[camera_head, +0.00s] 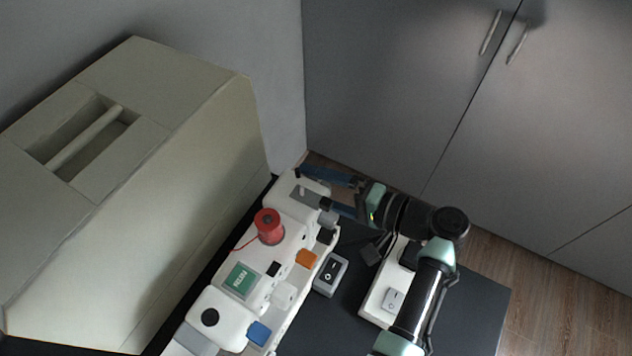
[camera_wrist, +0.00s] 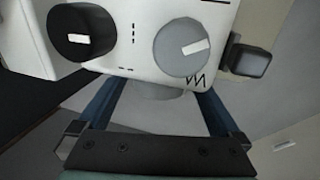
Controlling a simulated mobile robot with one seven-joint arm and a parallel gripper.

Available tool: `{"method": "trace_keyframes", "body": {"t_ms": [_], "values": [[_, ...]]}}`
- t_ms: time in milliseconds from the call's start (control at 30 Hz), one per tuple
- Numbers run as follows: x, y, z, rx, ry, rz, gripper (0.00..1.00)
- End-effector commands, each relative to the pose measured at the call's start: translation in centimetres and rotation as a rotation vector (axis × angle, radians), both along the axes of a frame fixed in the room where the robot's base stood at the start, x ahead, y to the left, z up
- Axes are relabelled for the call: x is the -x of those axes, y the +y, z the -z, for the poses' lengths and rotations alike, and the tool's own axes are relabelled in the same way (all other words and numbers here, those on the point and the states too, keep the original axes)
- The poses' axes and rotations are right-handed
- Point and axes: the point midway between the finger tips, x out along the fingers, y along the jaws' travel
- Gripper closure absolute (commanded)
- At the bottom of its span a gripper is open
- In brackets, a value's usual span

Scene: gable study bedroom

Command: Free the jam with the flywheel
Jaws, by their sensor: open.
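A white sewing machine (camera_head: 290,235) lies along the dark table. In the wrist view its white end (camera_wrist: 130,25) fills the top, with a black dial (camera_wrist: 82,40) and a grey dial (camera_wrist: 183,48), each with a white mark. A grey rounded part (camera_wrist: 162,92) shows below the casing edge, between my fingers; it may be the flywheel, but most of it is hidden. My gripper (camera_head: 312,188) is open at the machine's far end, also in the wrist view (camera_wrist: 155,92), its blue fingers on either side of that part. I cannot tell whether they touch it.
A red thread spool (camera_head: 269,227) stands on the machine, with a green screen (camera_head: 241,281) nearer. A grey switch box (camera_head: 331,274) and a white switch unit (camera_head: 392,299) sit right of it. A large pale case (camera_head: 140,200) stands left. Grey cabinets (camera_head: 420,90) stand behind.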

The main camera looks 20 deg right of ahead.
Motion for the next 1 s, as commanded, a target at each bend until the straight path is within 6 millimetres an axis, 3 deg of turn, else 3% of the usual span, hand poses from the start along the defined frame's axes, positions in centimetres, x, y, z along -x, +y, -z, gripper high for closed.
{"method": "trace_keyframes", "body": {"t_ms": [400, 800, 1000], "values": [[-0.59, 0.60, 0.18, 0.001, -0.001, -0.001, 0.02], [-0.55, 0.56, 0.18, 0.000, 0.000, 0.000, 0.74], [-0.55, 0.59, 0.65, -0.028, -0.025, -0.001, 0.77]]}}
